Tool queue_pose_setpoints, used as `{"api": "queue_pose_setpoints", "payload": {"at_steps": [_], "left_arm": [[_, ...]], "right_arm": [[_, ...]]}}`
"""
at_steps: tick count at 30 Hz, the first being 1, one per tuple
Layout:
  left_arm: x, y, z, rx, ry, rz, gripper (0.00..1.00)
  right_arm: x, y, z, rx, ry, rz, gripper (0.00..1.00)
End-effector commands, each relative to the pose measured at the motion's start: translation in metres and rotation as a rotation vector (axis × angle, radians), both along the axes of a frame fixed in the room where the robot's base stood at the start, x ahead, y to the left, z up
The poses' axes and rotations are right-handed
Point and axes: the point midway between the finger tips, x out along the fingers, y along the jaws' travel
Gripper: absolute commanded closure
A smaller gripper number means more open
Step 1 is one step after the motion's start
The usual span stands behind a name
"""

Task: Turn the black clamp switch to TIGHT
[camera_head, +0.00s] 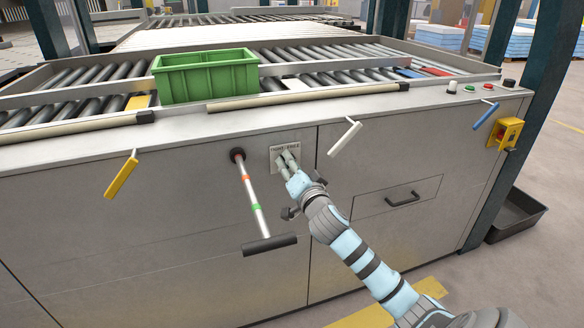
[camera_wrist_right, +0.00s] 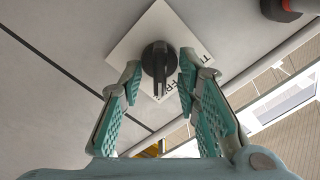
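The black clamp switch (camera_wrist_right: 157,62) sits on a white label plate (camera_wrist_right: 135,38). Its bar runs down the picture in the right wrist view; the label is partly covered, so I cannot tell which word it points to. In the head view the plate (camera_head: 276,152) is on the machine's front panel, and my right gripper (camera_head: 288,160) hides the switch. In the wrist view my right gripper (camera_wrist_right: 158,82) is open, with one finger on each side of the switch and gaps visible between. My left gripper is not in view.
A lever (camera_head: 254,205) with red and green bands and a black handle hangs just left of the plate. White (camera_head: 344,138), yellow (camera_head: 121,175) and blue (camera_head: 486,116) handles stick out of the panel. A green bin (camera_head: 207,78) stands on the rollers above.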

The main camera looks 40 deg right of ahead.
Motion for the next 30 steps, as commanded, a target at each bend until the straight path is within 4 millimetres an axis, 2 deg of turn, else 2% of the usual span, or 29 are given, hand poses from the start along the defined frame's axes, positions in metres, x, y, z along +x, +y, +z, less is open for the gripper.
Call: {"api": "queue_pose_setpoints", "payload": {"at_steps": [4, 9, 10, 22, 30], "left_arm": [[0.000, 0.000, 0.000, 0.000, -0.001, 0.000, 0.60], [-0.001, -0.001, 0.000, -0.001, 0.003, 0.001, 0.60], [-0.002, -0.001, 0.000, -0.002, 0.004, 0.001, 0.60], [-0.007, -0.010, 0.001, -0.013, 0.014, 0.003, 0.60], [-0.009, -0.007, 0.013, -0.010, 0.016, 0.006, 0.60]], "right_arm": [[0.000, 0.000, 0.000, 0.000, 0.000, 0.000, 0.72], [-0.001, 0.000, 0.000, 0.000, 0.001, -0.001, 0.99], [-0.001, 0.000, 0.000, 0.000, 0.001, -0.001, 1.00], [-0.001, 0.000, 0.000, -0.030, 0.014, -0.001, 1.00], [-0.001, 0.000, 0.002, -0.163, 0.060, -0.001, 1.00]]}}
